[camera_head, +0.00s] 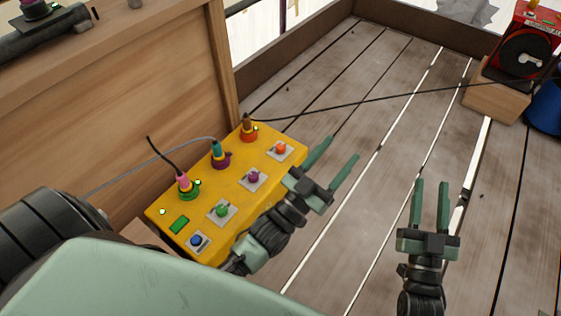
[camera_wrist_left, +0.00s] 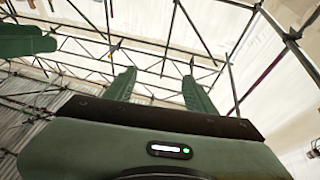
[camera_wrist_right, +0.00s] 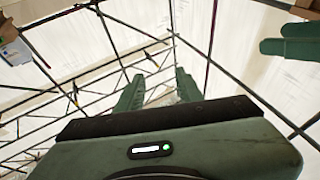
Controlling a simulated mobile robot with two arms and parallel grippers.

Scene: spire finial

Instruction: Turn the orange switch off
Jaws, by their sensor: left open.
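The yellow control box (camera_head: 240,187) sits at the left in the head view. The orange switch (camera_head: 280,149) is a knob on a pale square plate at the box's far right corner. Its on or off position is too small to tell. My left gripper (camera_head: 341,148) is open and empty, just right of the box and apart from the orange switch. Its fingers point away to the upper right; they also show in the left wrist view (camera_wrist_left: 158,75). My right gripper (camera_head: 430,183) is open and empty over the planks, further right. Its fingers also show in the right wrist view (camera_wrist_right: 158,82).
Purple (camera_head: 254,177), green (camera_head: 222,210) and blue (camera_head: 196,240) switches line the same box edge. Plugs with cables stand behind them, and a black cable crosses the planks. A wooden wall (camera_head: 150,85) rises behind the box. A red device (camera_head: 527,45) stands far right on a wooden block.

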